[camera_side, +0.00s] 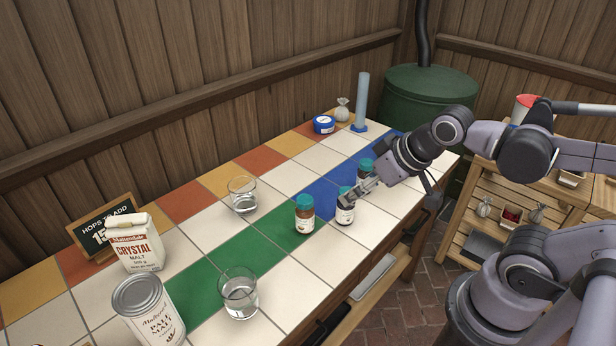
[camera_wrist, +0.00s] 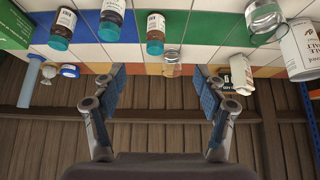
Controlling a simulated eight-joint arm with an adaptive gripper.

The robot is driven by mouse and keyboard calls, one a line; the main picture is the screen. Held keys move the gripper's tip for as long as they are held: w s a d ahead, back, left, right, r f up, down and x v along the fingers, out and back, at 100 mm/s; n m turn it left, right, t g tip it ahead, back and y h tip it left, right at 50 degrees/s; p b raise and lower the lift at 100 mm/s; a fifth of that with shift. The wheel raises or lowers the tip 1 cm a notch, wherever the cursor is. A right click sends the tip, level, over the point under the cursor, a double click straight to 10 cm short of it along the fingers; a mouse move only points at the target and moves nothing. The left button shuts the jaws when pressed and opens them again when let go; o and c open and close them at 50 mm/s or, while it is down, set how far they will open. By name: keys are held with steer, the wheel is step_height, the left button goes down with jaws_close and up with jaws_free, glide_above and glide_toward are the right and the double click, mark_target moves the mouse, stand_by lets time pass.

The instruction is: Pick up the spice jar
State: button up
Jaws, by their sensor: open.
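Three similar spice jars with teal lids and pale labels stand upright on the tiled table; I cannot tell which the task means. In the side view the near brown jar (camera_side: 304,215) is left of my gripper (camera_side: 354,194). The middle jar (camera_side: 344,213) is partly covered by my gripper, and the far jar (camera_side: 364,168) shows behind it. In the wrist view, which is upside down, the jars are the right one (camera_wrist: 155,30), the middle one (camera_wrist: 111,20) and the left one (camera_wrist: 64,24). My gripper (camera_wrist: 160,72) is open and empty, with no jar between its fingers.
Two glasses (camera_side: 243,194) (camera_side: 239,302), a malt can (camera_side: 148,310), a crystal malt bag (camera_side: 137,245) and a sign (camera_side: 103,224) stand at left. A blue tin (camera_side: 324,125), small sack (camera_side: 342,112) and blue cylinder (camera_side: 361,98) stand at the back. White tiles between are bare.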

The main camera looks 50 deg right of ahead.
steer(key=m+g+h, duration=0.2)
steer(key=m+g, duration=0.1)
steer(key=m, duration=0.3)
glide_toward(369, 169)
steer(key=x, duration=0.5)
steer(key=shift+a+f, duration=0.1)
steer(key=x, duration=0.5)
steer(key=shift+s+d+x, duration=0.1)
steer(key=shift+s+x, duration=0.05)
steer(key=shift+x, duration=1.35)
steer(key=shift+s+d+x, duration=0.15)
steer(key=shift+x, duration=1.35)
steer(key=shift+f, duration=0.1)
steer(key=c, duration=1.4)
steer(key=shift+c, duration=0.2)
